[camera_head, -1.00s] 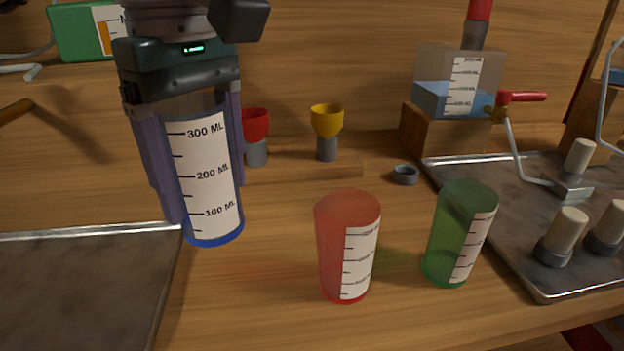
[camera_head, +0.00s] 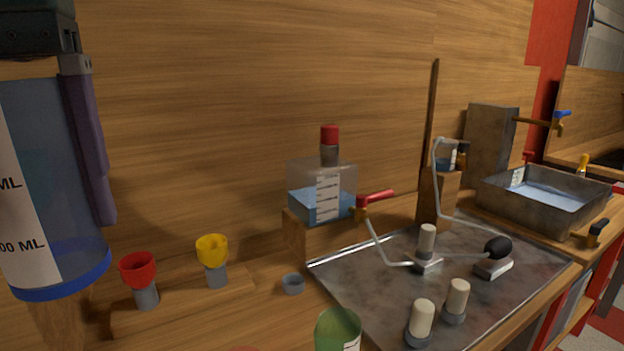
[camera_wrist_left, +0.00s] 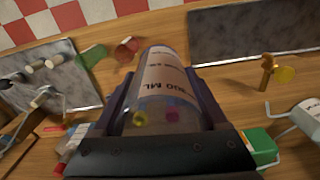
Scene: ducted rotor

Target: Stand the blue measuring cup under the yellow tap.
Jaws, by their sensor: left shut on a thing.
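The blue measuring cup (camera_head: 45,170), clear with a white scale and a blue bottom rim, hangs upright at the left edge of the head view. My left gripper (camera_head: 50,205) is shut on it, with one purple finger along its right side. The wrist view shows the cup (camera_wrist_left: 165,70) between both fingers (camera_wrist_left: 162,85). A brass tap with a yellow handle (camera_wrist_left: 275,72) appears at the right of the wrist view, apart from the cup. A small yellow handle (camera_head: 582,165) also shows by the far basin in the head view. My right gripper is not in view.
Red (camera_head: 138,268) and yellow (camera_head: 212,249) funnels stand near the held cup. A green cup (camera_head: 338,330) stands at the front. A tray with pegs (camera_head: 480,250), a tank with a red-handled tap (camera_head: 320,203) and a metal basin (camera_head: 545,205) lie to the right.

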